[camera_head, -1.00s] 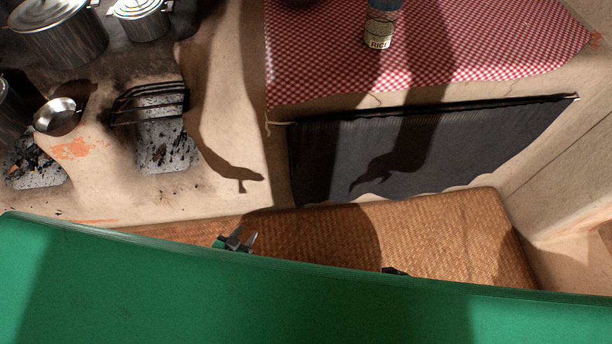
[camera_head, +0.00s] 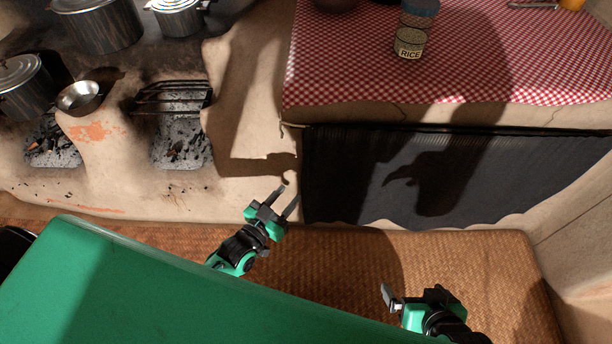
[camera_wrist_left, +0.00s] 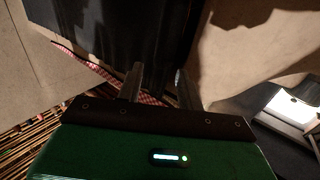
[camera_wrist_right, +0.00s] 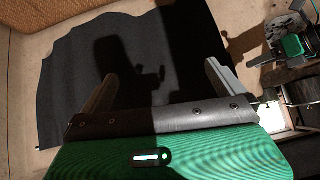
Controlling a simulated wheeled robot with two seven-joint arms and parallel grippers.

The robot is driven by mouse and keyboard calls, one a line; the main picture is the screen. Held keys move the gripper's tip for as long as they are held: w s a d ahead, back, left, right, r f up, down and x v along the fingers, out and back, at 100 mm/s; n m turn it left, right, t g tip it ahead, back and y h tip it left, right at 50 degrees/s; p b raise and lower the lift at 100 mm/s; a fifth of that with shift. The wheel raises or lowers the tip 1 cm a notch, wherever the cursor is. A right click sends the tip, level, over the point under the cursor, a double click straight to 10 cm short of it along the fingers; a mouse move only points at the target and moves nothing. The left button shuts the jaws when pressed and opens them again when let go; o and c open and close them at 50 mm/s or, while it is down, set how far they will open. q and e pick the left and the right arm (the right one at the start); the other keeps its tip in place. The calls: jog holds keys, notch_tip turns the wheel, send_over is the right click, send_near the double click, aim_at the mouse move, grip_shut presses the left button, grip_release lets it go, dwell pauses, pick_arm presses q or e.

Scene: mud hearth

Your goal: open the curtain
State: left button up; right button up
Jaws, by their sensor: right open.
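The dark curtain (camera_head: 470,180) hangs spread under the checkered counter, its top along a thin rod (camera_head: 450,127). My left gripper (camera_head: 287,196) is open just off the curtain's left edge, in front of the clay wall. In the left wrist view the dark curtain (camera_wrist_left: 130,25) lies beyond the parted fingers (camera_wrist_left: 157,82), with its edge near one fingertip; I cannot tell whether they touch. My right gripper (camera_head: 410,290) is open and empty, low in front of the curtain. The right wrist view shows the curtain (camera_wrist_right: 75,90) apart from its fingers. What is behind the curtain is hidden.
A clay stove with pots (camera_head: 100,25), a small pan (camera_head: 80,97) and a grate (camera_head: 172,97) stands left. A rice jar (camera_head: 410,35) stands on the red checkered cloth (camera_head: 340,60). A woven mat (camera_head: 340,270) lies below, with clear space before the curtain.

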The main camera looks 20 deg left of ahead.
aim_at(303, 178)
pick_arm(q)
jog(key=b+x, duration=0.1)
jog(key=x, duration=0.8)
jog(key=shift+w, duration=0.1)
pick_arm(e)
jog(key=shift+w+a+t+y, duration=0.3)
jog(key=shift+a+t, duration=0.15)
jog(key=shift+a, duration=0.2)
jog(key=shift+w+a+t+y, duration=0.3)
jog(key=shift+a+t, duration=0.15)
jog(key=shift+a, duration=0.15)
pick_arm(q)
grip_shut()
